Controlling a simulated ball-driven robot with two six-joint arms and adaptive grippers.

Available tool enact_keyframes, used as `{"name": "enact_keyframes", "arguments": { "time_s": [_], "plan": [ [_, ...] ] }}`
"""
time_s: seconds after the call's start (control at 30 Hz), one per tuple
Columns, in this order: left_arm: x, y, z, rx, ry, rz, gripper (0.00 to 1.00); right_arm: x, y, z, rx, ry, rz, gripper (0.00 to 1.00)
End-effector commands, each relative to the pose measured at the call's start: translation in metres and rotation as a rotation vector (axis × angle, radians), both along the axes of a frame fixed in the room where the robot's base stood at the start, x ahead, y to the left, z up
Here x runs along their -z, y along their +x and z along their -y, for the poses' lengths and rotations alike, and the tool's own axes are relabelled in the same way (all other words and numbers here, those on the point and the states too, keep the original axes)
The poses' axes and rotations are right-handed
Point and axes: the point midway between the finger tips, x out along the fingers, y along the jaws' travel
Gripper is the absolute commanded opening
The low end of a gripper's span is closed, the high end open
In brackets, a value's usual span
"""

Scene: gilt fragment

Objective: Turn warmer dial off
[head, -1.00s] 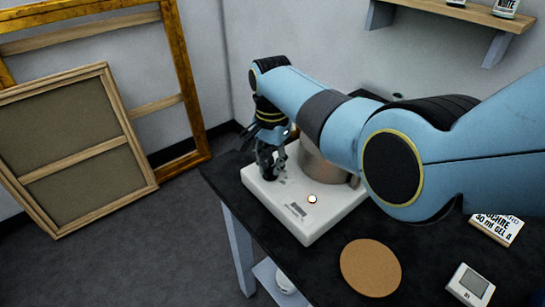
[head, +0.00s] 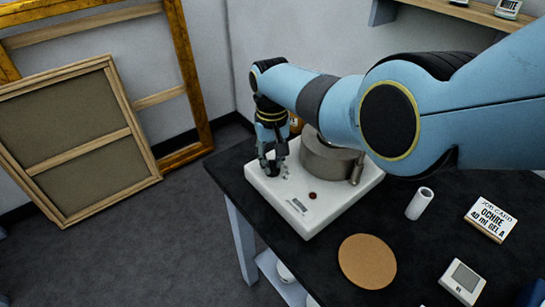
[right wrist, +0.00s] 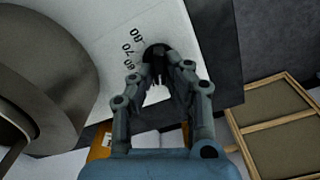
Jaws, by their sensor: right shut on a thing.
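The white warmer (head: 330,205) stands on the black table, with a grey metal pot (head: 330,155) on it. Its small indicator light (head: 312,195) is dark red and unlit. My right gripper (head: 272,168) points down at the warmer's near left corner. In the right wrist view my right gripper (right wrist: 157,78) is shut on the dark dial (right wrist: 154,55). Printed numbers, among them 70 and 80, show beside the dial. The fingers hide most of the dial in the head view, and I cannot read its pointer. My left gripper is not in view.
An amber container (head: 295,122) is behind the warmer. Wooden frames (head: 80,140) lean on the left wall.

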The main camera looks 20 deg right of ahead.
Motion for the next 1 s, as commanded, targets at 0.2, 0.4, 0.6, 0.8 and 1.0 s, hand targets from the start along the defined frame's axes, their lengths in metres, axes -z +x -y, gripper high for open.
{"name": "enact_keyframes", "arguments": {
  "time_s": [0.2,0.4,0.6,0.8,1.0],
  "plan": [
    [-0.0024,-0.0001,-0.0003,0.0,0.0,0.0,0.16,-0.0004,0.0001,-0.0008,-0.108,0.0,0.0,0.0],
    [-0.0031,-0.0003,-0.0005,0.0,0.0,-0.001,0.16,-0.0001,0.0,-0.0012,-0.158,0.0,0.0,0.0],
    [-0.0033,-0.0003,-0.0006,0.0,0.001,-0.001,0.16,0.0001,-0.0001,-0.0013,-0.173,0.0,0.0,0.0],
    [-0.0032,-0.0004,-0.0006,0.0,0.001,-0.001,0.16,0.0002,-0.0001,-0.0013,-0.173,0.0,0.0,0.0],
    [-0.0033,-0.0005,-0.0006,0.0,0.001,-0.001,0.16,0.0002,-0.0001,-0.0013,-0.173,0.0,0.0,0.25]
  ]
}}
